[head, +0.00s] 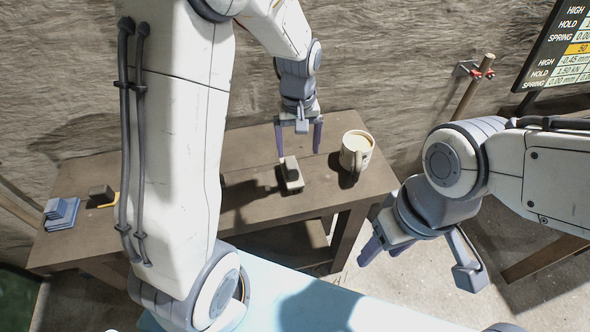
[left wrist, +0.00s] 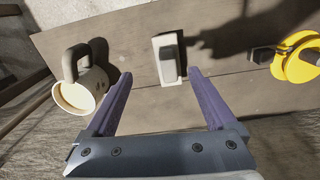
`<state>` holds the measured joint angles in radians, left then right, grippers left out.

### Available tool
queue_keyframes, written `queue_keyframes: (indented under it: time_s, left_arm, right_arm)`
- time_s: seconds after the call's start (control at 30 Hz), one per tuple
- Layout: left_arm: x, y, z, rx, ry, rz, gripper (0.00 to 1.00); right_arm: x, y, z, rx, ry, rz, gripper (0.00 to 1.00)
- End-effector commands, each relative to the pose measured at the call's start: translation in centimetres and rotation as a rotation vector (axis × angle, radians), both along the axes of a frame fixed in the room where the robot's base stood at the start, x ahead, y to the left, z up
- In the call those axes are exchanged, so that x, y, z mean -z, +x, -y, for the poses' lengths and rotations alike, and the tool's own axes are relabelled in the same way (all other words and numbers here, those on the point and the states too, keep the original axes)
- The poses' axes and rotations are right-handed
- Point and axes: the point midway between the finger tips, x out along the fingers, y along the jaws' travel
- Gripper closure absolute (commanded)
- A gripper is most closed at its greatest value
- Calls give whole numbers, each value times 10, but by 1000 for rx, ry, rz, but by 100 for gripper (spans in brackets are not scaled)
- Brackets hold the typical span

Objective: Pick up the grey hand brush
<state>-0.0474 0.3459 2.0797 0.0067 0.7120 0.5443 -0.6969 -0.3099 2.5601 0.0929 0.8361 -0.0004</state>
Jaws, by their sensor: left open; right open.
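The grey hand brush (head: 292,175), which I take to be the small pale block with a dark grey grip on top, lies on the brown table. It also shows in the left wrist view (left wrist: 168,58), between and just beyond the fingertips. My left gripper (head: 298,150) is open and empty, pointing down above and behind the brush. Its two purple fingers show in the left wrist view (left wrist: 158,74), apart from the brush. My right gripper (head: 385,245) is open and empty, low at the right, off the table's right end.
A pale mug (head: 355,152) with light contents stands right of the brush. A dark block and a yellow object (head: 107,202) lie far left, near a blue stepped object (head: 60,214). The wooden table (head: 255,205) is clear around the brush. A wall is close behind.

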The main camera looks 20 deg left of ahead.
Motion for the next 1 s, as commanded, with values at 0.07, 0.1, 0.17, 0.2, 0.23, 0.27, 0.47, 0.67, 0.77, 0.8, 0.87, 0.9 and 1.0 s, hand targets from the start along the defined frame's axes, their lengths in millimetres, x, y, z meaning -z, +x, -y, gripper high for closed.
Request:
queue_keyframes:
  time_s: [0.07, 0.1, 0.17, 0.2, 0.23, 0.27, 0.47, 0.67, 0.77, 0.8, 0.87, 0.9, 1.0]
  left_arm:
    - [13, 9, -15, -68, 4, -5, 10]
    - [17, 11, -19, -85, 4, -5, 10]
    - [24, 13, -21, -97, 5, -7, 10]
    - [29, 13, -22, -99, 5, -8, 10]
    - [34, 13, -22, -98, 5, -8, 10]
    - [39, 12, -21, -97, 5, -9, 10]
    - [64, 12, -21, -94, 4, -6, 10]
    - [80, 12, -22, -94, 4, -9, 10]
    - [97, 12, -23, -94, 5, -10, 10]
    - [103, 12, -24, -93, 4, -9, 10]
    - [111, 12, -23, -93, 4, -9, 10]
    - [114, 13, -24, -93, 4, -6, 10]
    - [119, 13, -24, -93, 4, -5, 10]
  right_arm:
    - [4, 0, 0, 0, 0, 0, 43]
    - [4, 0, 0, 0, 0, 0, 43]
    - [4, 0, 0, 0, 0, 0, 43]
    - [4, 0, 0, 0, 0, 0, 43]
    - [4, 0, 0, 0, 0, 0, 43]
    - [4, 0, 0, 0, 0, 0, 43]
    - [3, 0, 0, 0, 0, 0, 43]
    - [1, 0, 0, 0, 0, 0, 43]
    - [-2, 0, 0, 0, 0, 0, 43]
    - [-2, 0, 0, 0, 0, 0, 43]
    - [-2, 0, 0, 0, 0, 0, 43]
    - [-3, 0, 0, 0, 0, 0, 43]
    - [-3, 0, 0, 0, 0, 0, 43]
